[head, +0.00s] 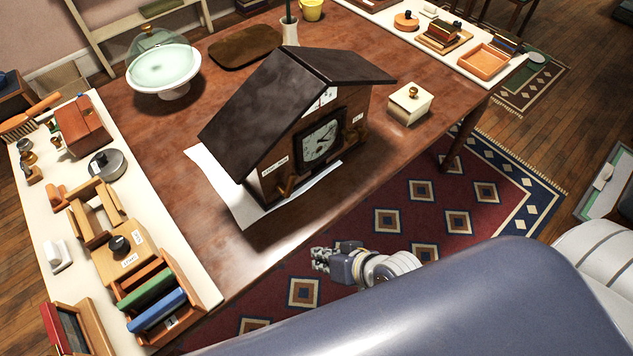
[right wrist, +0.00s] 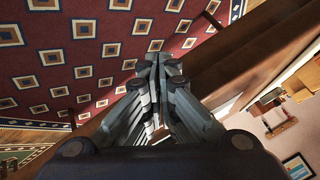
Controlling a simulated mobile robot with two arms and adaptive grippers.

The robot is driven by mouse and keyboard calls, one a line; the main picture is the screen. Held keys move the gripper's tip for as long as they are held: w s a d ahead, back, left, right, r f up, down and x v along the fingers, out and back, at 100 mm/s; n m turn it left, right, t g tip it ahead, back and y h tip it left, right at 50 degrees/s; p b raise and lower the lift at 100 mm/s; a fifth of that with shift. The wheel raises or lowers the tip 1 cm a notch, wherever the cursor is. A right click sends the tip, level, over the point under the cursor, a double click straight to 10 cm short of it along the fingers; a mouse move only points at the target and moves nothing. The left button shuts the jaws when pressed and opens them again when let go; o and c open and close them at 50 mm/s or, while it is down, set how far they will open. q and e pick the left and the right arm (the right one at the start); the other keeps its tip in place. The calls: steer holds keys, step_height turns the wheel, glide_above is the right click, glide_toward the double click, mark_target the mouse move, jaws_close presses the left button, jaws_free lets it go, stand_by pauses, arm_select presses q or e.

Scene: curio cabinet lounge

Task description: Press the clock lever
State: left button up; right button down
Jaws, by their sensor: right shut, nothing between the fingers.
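The house-shaped clock (head: 318,138) stands on a white sheet (head: 232,190) on the brown table, its dark roof tilted toward the camera. Its square dial faces the near right side. My right gripper (head: 318,258) is off the table's near edge, over the patterned rug, below and apart from the clock. In the right wrist view its fingers (right wrist: 158,62) are together and empty. My left gripper is not in view.
A white lidded box (head: 409,103) stands right of the clock. A glass-domed cake stand (head: 163,68) and a dark board (head: 245,46) are behind it. Wooden items crowd the pale strip at left. The table front before the clock is clear.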

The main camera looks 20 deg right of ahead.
steer(key=w+a+r+m+t+y, duration=0.1)
steer(key=w+r+m+t, duration=0.15)
steer(key=r+m, duration=0.2)
steer(key=w+a+r+m+t+y, duration=0.1)
steer(key=a+r+m+t, duration=0.1)
steer(key=r+m+t, duration=0.3)
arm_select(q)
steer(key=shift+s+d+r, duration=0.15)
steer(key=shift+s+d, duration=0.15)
arm_select(e)
steer(key=d+r+m+t+h, duration=0.2)
steer(key=d+m+h, duration=0.3)
steer(key=d+m, duration=0.3)
steer(key=m, duration=0.2)
steer(key=shift+d+m+h, duration=0.35)
steer(key=shift+d+h, duration=0.05)
steer(key=shift+w, duration=0.1)
